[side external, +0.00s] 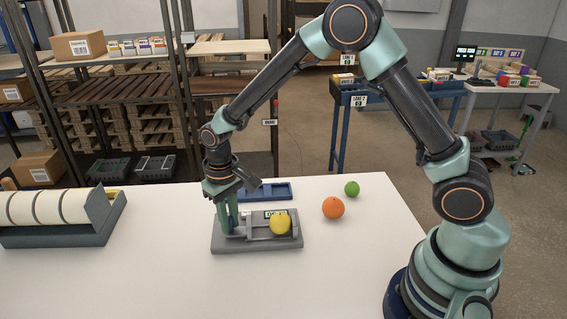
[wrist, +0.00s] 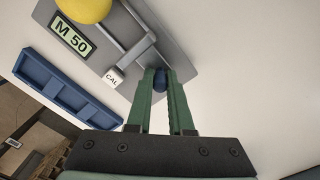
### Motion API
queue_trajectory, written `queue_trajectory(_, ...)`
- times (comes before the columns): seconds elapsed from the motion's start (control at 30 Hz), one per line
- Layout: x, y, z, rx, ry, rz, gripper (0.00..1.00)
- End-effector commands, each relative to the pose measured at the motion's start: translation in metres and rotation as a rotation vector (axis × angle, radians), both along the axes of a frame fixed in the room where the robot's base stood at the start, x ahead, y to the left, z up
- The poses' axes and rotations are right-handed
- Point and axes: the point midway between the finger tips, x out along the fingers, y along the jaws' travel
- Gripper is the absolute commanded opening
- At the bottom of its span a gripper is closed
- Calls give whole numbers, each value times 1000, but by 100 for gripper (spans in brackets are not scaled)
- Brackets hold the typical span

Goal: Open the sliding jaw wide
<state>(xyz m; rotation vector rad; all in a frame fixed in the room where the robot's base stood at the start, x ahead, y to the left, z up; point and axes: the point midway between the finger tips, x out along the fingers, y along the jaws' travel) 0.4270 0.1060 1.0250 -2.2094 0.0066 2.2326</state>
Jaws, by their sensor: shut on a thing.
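A grey measuring fixture (side external: 257,246) lies on the white table, with a yellow ball (side external: 280,224) on its right part. In the wrist view its display (wrist: 72,37) reads "M 50", and a white key (wrist: 113,77) is marked "CAL". The sliding jaw (wrist: 137,54) is a grey bar across the rails, with a dark blue knob (wrist: 160,84) at its end. My gripper (side external: 229,228) points down at the fixture's left end. In the wrist view its green fingers (wrist: 161,76) are shut on the blue knob. The jaw's gap to the ball is hard to judge.
A blue tray (side external: 265,198) lies behind the fixture. An orange ball (side external: 333,207) and a green ball (side external: 351,188) lie to the right. A rack of white rolls (side external: 60,236) stands at the far left. The table in front of the fixture is clear.

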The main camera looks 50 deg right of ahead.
Motion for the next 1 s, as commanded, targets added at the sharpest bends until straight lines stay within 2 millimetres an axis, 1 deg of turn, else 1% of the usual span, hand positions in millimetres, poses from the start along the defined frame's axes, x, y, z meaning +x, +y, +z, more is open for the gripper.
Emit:
queue_trajectory(0.03, 5, 4, 2, 4, -18, 4, 0)
queue_trajectory(0.23, 6, 5, 2, 6, -22, 6, 0)
queue_trajectory(0.27, 6, 5, 2, 6, -22, 7, 23)
queue_trajectory(0.3, 6, 5, 2, 6, -22, 7, 38)
queue_trajectory(0.33, 6, 5, 2, 5, -22, 7, 49)
queue_trajectory(0.63, 4, 3, 1, 4, -14, 5, 49)
queue_trajectory(0.73, 4, 3, 5, 4, -14, 4, 49)
queue_trajectory(0.87, 4, 3, 21, 4, -17, 4, 49)
queue_trajectory(1.0, 4, 4, 50, 5, -19, 4, 49)
